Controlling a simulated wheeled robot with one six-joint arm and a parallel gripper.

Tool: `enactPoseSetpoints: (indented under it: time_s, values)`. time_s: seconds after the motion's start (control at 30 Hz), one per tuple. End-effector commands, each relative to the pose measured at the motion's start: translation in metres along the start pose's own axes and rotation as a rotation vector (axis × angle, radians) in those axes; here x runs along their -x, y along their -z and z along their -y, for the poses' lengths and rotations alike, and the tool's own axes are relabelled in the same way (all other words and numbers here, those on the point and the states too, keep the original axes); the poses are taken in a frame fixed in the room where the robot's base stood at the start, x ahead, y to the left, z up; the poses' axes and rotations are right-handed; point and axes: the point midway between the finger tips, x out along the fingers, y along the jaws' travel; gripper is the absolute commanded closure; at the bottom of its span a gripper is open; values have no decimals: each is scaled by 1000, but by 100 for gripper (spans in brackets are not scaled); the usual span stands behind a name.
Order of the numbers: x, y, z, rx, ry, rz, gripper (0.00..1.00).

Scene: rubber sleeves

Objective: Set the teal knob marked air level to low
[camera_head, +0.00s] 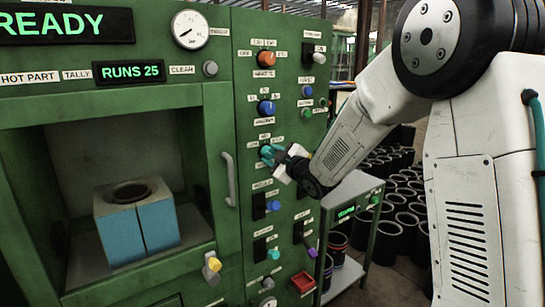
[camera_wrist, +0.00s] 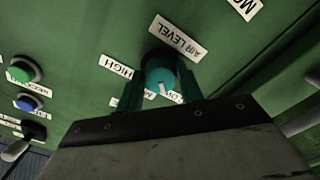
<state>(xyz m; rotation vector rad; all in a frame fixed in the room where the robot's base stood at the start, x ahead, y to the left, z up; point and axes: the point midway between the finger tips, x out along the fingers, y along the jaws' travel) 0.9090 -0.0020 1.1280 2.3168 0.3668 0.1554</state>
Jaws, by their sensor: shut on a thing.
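The teal knob (camera_wrist: 158,70) sits on the green panel under the "AIR LEVEL" label (camera_wrist: 178,40) in the wrist view. A "HIGH" label (camera_wrist: 116,66) is at its left. A "LOW" label (camera_wrist: 174,97) is at its lower right, and another label beside it is partly hidden. A white mark on the knob points down in the picture, close to the "LOW" side; I cannot tell its exact setting. My gripper (camera_wrist: 161,84) has its teal fingers on both sides of the knob, shut on it. In the head view my gripper (camera_head: 270,154) reaches the panel and covers the knob.
An orange knob (camera_head: 266,58) and a blue knob (camera_head: 266,107) are above my gripper. A blue-knobbed switch (camera_head: 273,206) is below. The machine's handle (camera_head: 229,179) is to the left. A grey cart (camera_head: 352,189) and several black sleeves (camera_head: 398,222) are to the right.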

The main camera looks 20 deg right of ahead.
Motion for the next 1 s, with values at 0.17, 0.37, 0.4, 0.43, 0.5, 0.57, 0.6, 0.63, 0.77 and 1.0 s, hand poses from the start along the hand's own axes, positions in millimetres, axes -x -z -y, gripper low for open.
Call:
enactPoseSetpoints:
  time_s: [0.17, 0.37, 0.4, 0.43, 0.5, 0.57, 0.6, 0.63, 0.77, 1.0]
  values:
    - [0, 0, 1, 0, 1, 0, 49]
    - [0, 0, 0, 0, 1, 0, 42]
    - [0, 0, 0, 0, 1, 0, 42]
    - [0, 0, 0, -1, 0, 0, 42]
    - [2, 0, 0, -1, 0, 0, 42]
    - [6, 0, 0, -1, 0, 0, 42]
    - [11, 0, -1, 0, -1, 0, 42]
    - [15, 0, -1, -1, -1, 0, 42]
    - [38, 0, -1, 0, -2, 1, 42]
    - [72, 0, 0, 0, 0, 0, 42]
